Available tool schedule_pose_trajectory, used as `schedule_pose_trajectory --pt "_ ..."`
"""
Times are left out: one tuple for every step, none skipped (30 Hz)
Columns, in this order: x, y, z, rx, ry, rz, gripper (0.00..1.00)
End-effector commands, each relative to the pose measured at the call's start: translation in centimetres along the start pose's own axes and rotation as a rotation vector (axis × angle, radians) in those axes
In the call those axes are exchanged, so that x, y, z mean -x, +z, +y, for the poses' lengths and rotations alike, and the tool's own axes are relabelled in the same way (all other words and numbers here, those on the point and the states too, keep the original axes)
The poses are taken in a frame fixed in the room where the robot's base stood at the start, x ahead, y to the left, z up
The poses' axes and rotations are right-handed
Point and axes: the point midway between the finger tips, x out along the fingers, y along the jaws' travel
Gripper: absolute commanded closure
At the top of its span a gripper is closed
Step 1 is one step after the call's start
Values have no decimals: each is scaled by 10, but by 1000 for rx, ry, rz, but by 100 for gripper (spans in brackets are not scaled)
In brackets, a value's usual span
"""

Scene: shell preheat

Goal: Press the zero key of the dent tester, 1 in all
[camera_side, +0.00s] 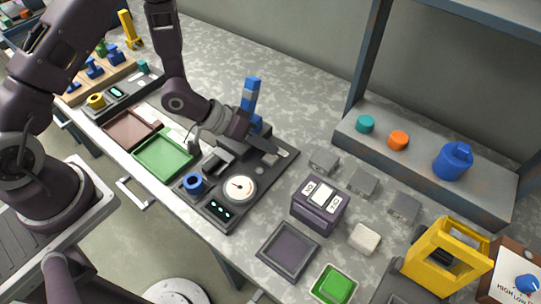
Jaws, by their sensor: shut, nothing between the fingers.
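The dent tester seems to be the dark unit (262,187) in the middle of the bench. The zero key cannot be picked out with certainty at this size. My gripper (279,151) is shut and empty. It reaches in from the left over the back right part of the unit, beyond the dial. Whether its tips touch the unit cannot be told.
A purple box (305,215) with white panels stands right of the unit, with small grey blocks (323,161) behind it. A green tray (165,153) lies left. A yellow frame (448,232) stands right.

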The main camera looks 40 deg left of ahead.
Motion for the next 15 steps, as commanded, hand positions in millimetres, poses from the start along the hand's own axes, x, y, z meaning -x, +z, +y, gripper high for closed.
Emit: schedule_pose_trajectory --pt "0 0 0 0 0 0 100" --pt "0 0 0 0 0 0 100" --pt "0 0 0 0 0 0 100" --pt "-1 1 -1 1 0 -1 100" --pt "-2 1 -1 1 0 -1 100" --pt "-3 2 -2 1 0 -1 100" --pt "-3 3 -2 1 0 -1 100" --pt "-4 4 -3 1 0 -1 100" --pt "-5 4 -4 1 0 -1 100" --pt "-6 4 -4 2 0 0 100" --pt "-6 5 -4 1 0 0 100" --pt "-6 5 -4 1 0 0 100" --pt "-6 4 -4 1 0 0 100" --pt "-6 4 -4 1 0 0 100" --pt "-6 4 -4 1 0 0 100"
